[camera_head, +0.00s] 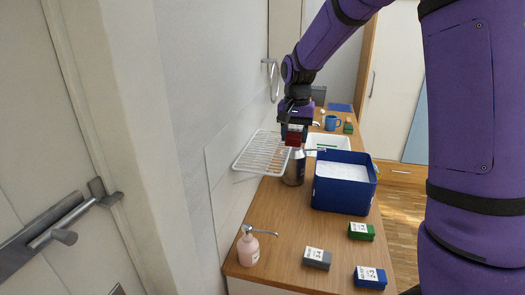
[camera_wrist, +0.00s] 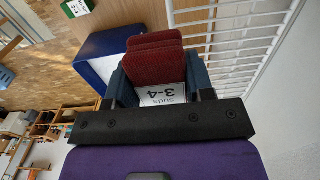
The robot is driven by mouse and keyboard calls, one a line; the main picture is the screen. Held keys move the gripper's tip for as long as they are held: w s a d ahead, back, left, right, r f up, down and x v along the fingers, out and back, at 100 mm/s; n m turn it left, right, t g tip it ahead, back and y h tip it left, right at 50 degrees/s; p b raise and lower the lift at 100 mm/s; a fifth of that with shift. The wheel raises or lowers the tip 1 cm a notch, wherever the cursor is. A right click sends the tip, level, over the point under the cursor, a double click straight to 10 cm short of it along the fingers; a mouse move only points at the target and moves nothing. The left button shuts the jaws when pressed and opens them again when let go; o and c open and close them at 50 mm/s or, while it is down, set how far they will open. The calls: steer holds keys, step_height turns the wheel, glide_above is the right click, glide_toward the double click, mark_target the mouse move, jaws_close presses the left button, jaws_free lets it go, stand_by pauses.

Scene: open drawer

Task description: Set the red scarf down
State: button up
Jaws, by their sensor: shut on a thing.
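The red scarf (camera_wrist: 153,60) is a dark red folded bundle in the wrist view, held between the blue-grey finger pads of my gripper (camera_wrist: 160,85). A white label reading "3-4" sits against it. In the head view the scarf (camera_head: 294,137) is a small dark red patch at the end of my gripper (camera_head: 294,128). My gripper is shut on it, beside the wire rack and seemingly above a dark metal bottle (camera_head: 294,168). The exact height of the scarf above the counter is hard to tell.
A white wire rack (camera_head: 262,152) juts from the wall on the left. A blue box (camera_head: 342,195) stands on the wooden counter (camera_head: 290,220). A pink soap dispenser (camera_head: 248,247) and grey (camera_head: 316,259), green (camera_head: 361,231) and blue (camera_head: 370,277) blocks are nearer. Counter between them is bare.

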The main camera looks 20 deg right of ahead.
glide_above(263, 159)
steer(key=shift+d+f, duration=0.35)
steer(key=shift+f, duration=0.05)
steer(key=shift+a+f, duration=0.2)
steer(key=shift+f, duration=0.7)
steer(key=shift+a+f, duration=0.15)
steer(key=shift+f, duration=0.75)
steer(key=shift+f, duration=0.1)
steer(key=o, duration=0.9)
